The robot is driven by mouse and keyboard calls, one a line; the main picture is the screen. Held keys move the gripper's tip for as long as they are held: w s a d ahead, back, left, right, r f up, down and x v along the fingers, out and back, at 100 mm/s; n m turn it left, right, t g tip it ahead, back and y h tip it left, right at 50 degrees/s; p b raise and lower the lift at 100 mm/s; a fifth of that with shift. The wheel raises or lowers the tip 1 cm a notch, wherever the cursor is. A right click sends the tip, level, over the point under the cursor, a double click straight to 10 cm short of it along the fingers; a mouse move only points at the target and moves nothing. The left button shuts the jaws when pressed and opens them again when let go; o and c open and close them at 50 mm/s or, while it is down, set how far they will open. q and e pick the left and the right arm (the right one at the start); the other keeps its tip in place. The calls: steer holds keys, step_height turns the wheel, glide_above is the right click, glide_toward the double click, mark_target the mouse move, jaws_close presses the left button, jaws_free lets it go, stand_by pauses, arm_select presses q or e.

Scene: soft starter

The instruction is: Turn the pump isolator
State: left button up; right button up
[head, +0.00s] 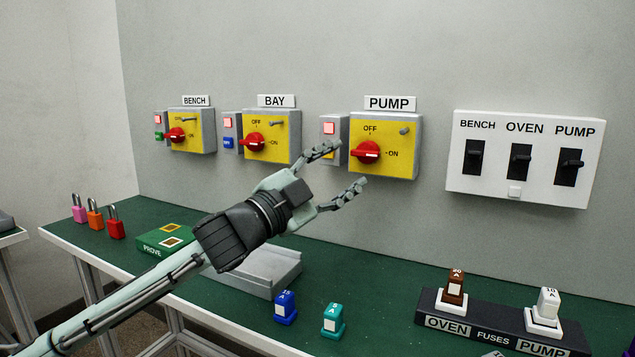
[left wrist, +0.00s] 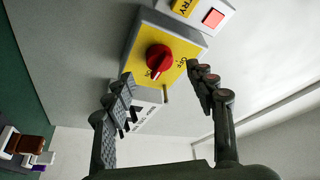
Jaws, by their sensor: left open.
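The pump isolator is a yellow-faced box (head: 402,162) on the wall under the PUMP label (head: 389,104). Its red knob (head: 366,153) has a white mark pointing right, towards ON. In the left wrist view the red knob (left wrist: 159,57) shows on the yellow plate, its mark also at ON. My left gripper (head: 345,168) is open and empty, in front of the isolator. In the left wrist view the open fingers (left wrist: 160,73) lie to either side of the knob in the picture, apart from it. My right gripper is not in view.
The BAY isolator (head: 278,126) and BENCH isolator (head: 197,124) are to the left. A white breaker panel (head: 525,190) is to the right. Below, the green bench (head: 380,270) holds padlocks (head: 95,220), a grey tray (head: 260,272), loose fuses (head: 333,320) and a fuse block (head: 490,325).

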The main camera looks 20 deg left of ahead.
arm_select(q)
steer(key=v, duration=0.7)
stand_by(0.6)
